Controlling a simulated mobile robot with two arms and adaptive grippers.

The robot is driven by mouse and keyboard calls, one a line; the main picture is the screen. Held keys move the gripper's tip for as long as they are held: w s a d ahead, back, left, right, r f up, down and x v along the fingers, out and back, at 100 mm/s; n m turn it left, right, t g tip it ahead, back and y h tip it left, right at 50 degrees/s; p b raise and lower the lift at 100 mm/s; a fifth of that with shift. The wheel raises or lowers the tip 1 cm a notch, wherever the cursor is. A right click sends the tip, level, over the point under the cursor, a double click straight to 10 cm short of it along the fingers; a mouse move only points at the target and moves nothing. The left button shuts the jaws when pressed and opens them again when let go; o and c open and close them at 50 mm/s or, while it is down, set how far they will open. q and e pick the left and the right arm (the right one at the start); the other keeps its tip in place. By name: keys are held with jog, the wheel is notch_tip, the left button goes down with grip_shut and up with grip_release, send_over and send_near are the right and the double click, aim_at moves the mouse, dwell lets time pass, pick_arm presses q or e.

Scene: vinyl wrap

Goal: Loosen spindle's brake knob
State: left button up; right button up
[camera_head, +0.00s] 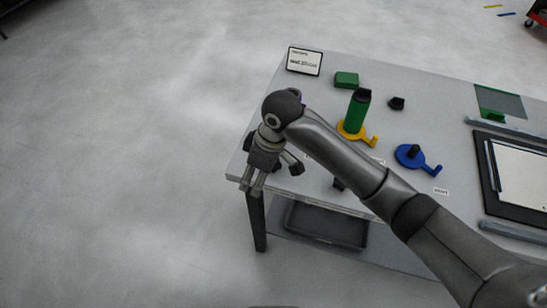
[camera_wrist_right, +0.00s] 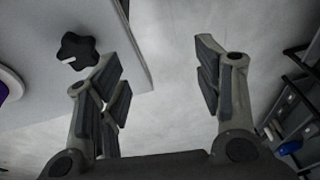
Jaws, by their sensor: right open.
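A black lobed knob (camera_wrist_right: 78,50) with a white mark shows in the right wrist view, against the pale grey table surface. It is left of my right gripper (camera_wrist_right: 160,72), near the left finger and apart from it. The gripper is open and empty, with only floor between its fingers. In the head view my right gripper (camera_head: 252,186) points down at the table's left front corner. A purple part (camera_head: 296,93) shows just behind my right wrist, which hides most of it; purple also shows at the wrist view's left edge (camera_wrist_right: 8,85). My left gripper is not in view.
On the table (camera_head: 330,75) stand a green roll on a yellow holder (camera_head: 358,137), a blue holder (camera_head: 417,160), a green block (camera_head: 346,79) and a small black piece (camera_head: 397,103). A framed sign (camera_head: 304,61) is at the back left. The floor to the left is clear.

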jog(key=w+d+r+h, duration=0.35)
jog(key=w+r, duration=0.25)
jog(key=w, duration=0.2)
jog(key=shift+n+y, duration=0.35)
jog(key=shift+n, duration=0.05)
jog(key=f, duration=0.3)
jog(key=f+p, duration=0.1)
jog(key=f, duration=0.3)
jog(key=f+p, duration=0.1)
jog(key=f, duration=0.2)
jog(key=shift+s+d+f, duration=0.25)
jog(key=shift+f, duration=0.1)
jog(key=shift+c, duration=0.4)
jog(key=c, duration=1)
